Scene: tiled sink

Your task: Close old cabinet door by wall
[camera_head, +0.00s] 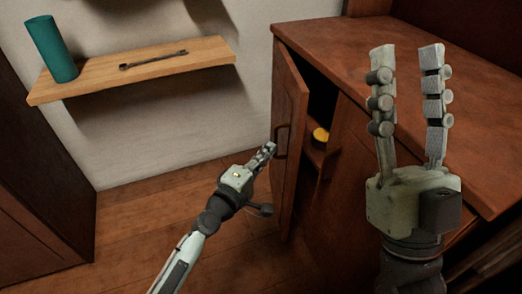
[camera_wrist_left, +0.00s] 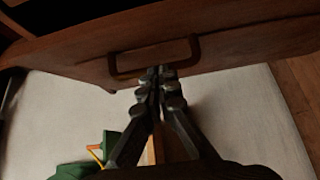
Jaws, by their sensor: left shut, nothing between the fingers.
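The cabinet door (camera_head: 290,135) is the reddish-brown wooden door on the left end of the cabinet, and it stands partly open. Its dark handle (camera_head: 281,142) is on the outer face; the handle also shows in the left wrist view (camera_wrist_left: 153,60). My left gripper (camera_head: 268,150) is shut and empty, with its fingertips close to the handle, on the outer side of the door. In the left wrist view its fingertips (camera_wrist_left: 158,72) lie just below the handle bar; I cannot tell if they touch. My right gripper (camera_head: 405,55) is open and empty, pointing up in front of the cabinet.
The cabinet top (camera_head: 410,50) is bare. A yellow object (camera_head: 321,135) sits inside the cabinet opening. A wall shelf (camera_head: 140,70) at the left holds a teal cylinder (camera_head: 52,50) and a wrench (camera_head: 153,60). The wooden floor (camera_head: 150,215) left of the door is clear.

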